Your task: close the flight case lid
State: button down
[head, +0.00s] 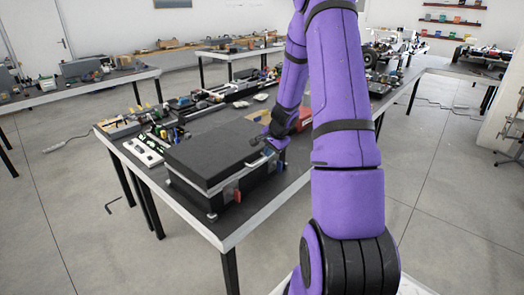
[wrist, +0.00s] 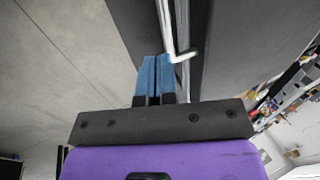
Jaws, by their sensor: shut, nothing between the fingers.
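The flight case is a dark box with pale metal edging, standing on the near end of the workbench in the head view. Its lid (head: 212,150) lies over the case body (head: 205,196), about level; I cannot tell whether it is fully seated. Red and blue parts show on the case's front. My gripper (wrist: 157,60) is shut and empty, its blue fingertips together beside the case's metal edge (wrist: 182,50) in the wrist view. I cannot tell whether they touch it. In the head view my gripper is at the case's right side, partly hidden by its own wrist.
The workbench (head: 240,232) holds tools and small parts to the left of and behind the case. A white power strip (head: 142,152) lies left of the case. Other benches stand farther back. The floor left of the workbench is mostly clear.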

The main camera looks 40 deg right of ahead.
jog(key=s+r, duration=0.2)
jog(key=s, duration=0.7)
jog(key=shift+s+d+r, duration=0.2)
jog(key=shift+s+d, duration=0.05)
jog(key=shift+d, duration=0.15)
jog(key=shift+r, duration=0.1)
jog(key=a+r+n, duration=0.9)
jog(key=a+r, duration=1)
jog(key=a, duration=0.1)
jog(key=s+a+r+n, duration=0.4)
jog(key=s+a, duration=0.2)
jog(key=s, duration=0.2)
jog(key=s+a+r+n, duration=0.4)
jog(key=s+a+r, duration=0.1)
jog(key=s, duration=0.4)
jog(key=shift+a+r+t, duration=0.15)
jog(key=shift+a+t, duration=0.25)
jog(key=shift+a, duration=0.15)
